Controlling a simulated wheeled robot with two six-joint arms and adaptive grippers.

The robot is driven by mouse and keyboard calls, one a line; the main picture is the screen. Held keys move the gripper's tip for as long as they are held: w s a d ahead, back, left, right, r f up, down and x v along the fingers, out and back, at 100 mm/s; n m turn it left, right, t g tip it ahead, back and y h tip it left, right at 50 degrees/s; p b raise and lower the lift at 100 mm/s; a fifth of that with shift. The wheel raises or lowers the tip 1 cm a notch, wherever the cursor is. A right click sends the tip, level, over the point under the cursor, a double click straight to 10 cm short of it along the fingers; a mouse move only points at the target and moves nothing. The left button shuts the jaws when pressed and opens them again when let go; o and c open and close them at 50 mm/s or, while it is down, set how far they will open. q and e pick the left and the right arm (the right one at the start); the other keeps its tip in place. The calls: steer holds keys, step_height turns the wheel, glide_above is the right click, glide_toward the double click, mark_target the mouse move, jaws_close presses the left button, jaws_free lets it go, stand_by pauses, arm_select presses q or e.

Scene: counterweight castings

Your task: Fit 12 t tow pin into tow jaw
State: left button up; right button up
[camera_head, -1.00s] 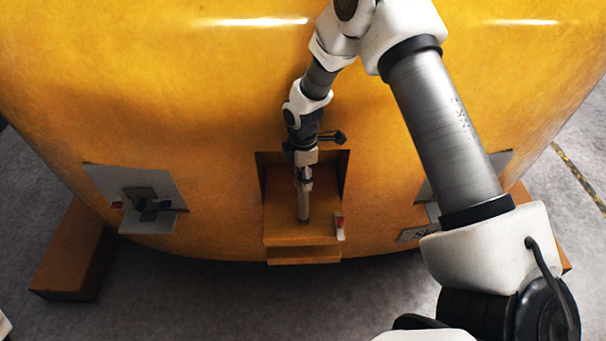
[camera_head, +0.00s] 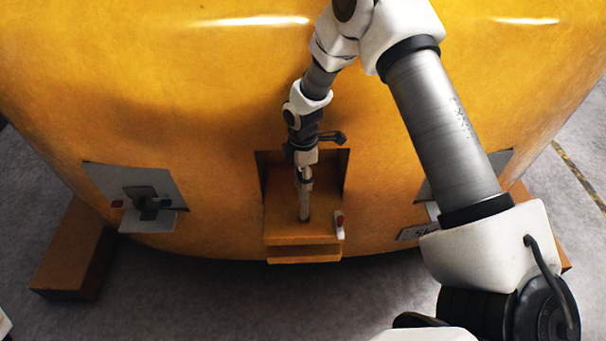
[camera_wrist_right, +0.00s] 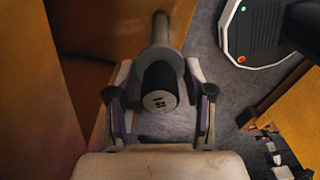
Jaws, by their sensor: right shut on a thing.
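The tow jaw (camera_head: 285,236) is the yellow recessed box with two stepped ledges, low in the middle of the yellow casting. My right gripper (camera_head: 304,178) points down into its opening and is shut on the tow pin (camera_head: 305,206). The pin is a grey rod, roughly upright, its lower end at the upper ledge; I cannot tell whether it is in a hole. In the right wrist view the pin (camera_wrist_right: 160,88) shows its dark, marked end between the fingers of the right gripper (camera_wrist_right: 160,98). My left gripper is out of view.
A small red and white piece (camera_head: 339,224) sits at the jaw's right edge. A grey plate with a dark fitting (camera_head: 100,180) is on the casting at left. A brown block (camera_head: 70,262) stands below it. The grey floor (camera_head: 230,305) in front is clear.

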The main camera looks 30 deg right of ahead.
steer(key=b, duration=0.5)
glide_above(303, 214)
steer(key=w, duration=0.1)
steer(key=shift+w+d+f, duration=0.1)
steer(key=shift+d+f, duration=0.1)
steer(key=shift+f, duration=1.75)
steer(key=shift+w+d+f, duration=0.1)
steer(key=shift+d+f, duration=0.1)
steer(key=shift+f, duration=1.75)
steer(key=shift+f+b, duration=3.15)
steer(key=shift+f, duration=1.75)
steer(key=o, duration=1.4)
steer(key=shift+o, duration=0.4)
steer(key=shift+s+r, duration=0.1)
steer(key=shift+s, duration=0.05)
step_height(303, 214, up, 12)
